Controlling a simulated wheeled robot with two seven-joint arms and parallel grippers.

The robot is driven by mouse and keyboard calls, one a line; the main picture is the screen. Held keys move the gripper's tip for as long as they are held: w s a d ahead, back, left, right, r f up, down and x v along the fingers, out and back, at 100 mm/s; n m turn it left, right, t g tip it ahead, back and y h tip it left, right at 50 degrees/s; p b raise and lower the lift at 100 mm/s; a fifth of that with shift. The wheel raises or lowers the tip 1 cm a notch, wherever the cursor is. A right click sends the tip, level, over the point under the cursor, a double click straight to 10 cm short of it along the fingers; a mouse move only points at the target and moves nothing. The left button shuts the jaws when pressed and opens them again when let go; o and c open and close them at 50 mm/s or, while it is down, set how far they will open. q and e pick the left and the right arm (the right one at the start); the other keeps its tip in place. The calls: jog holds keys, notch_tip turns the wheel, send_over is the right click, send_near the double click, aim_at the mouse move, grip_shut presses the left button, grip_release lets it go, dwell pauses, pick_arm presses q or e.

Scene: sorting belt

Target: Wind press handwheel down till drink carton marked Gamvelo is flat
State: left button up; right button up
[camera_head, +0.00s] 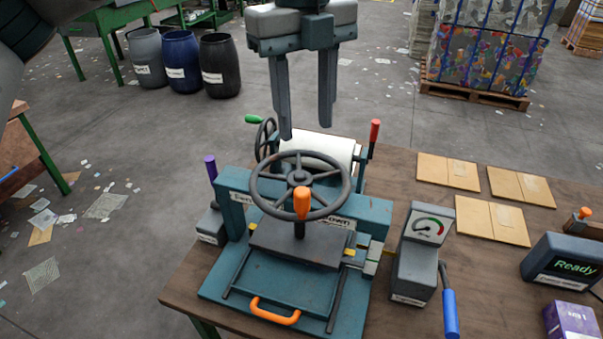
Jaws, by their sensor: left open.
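The press (222,281) is a teal frame on the bench, with a dark plate (300,243) low over its bed. Its grey spoked handwheel (259,195) lies level on top and has an upright orange knob (302,203) on the near side of the rim. My left gripper (306,132) hangs above and behind the wheel, fingers down, apart and empty; I see no contact with the wheel. I cannot make out a carton marked Gamvelo; the plate and wheel hide part of the press. My right gripper is not in view.
Behind the press is a white roller (322,150) with a second wheel and red and green handles. To the right stand a dial box (415,260) with a blue-handled lever, cardboard sheets (492,220), a "Ready" display (570,266) and a purple box (572,322).

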aim_at(301, 190)
pick_arm(q)
jog(key=shift+a+r, duration=0.35)
jog(key=shift+r, duration=0.15)
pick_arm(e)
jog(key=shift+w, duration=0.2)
pick_arm(q)
notch_tip(301, 190, down, 18)
jog(key=p, duration=0.6)
jog(key=shift+w+r, duration=0.15)
jog(key=shift+r, duration=0.1)
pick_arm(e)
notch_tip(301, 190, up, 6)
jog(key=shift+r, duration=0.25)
pick_arm(q)
grip_shut()
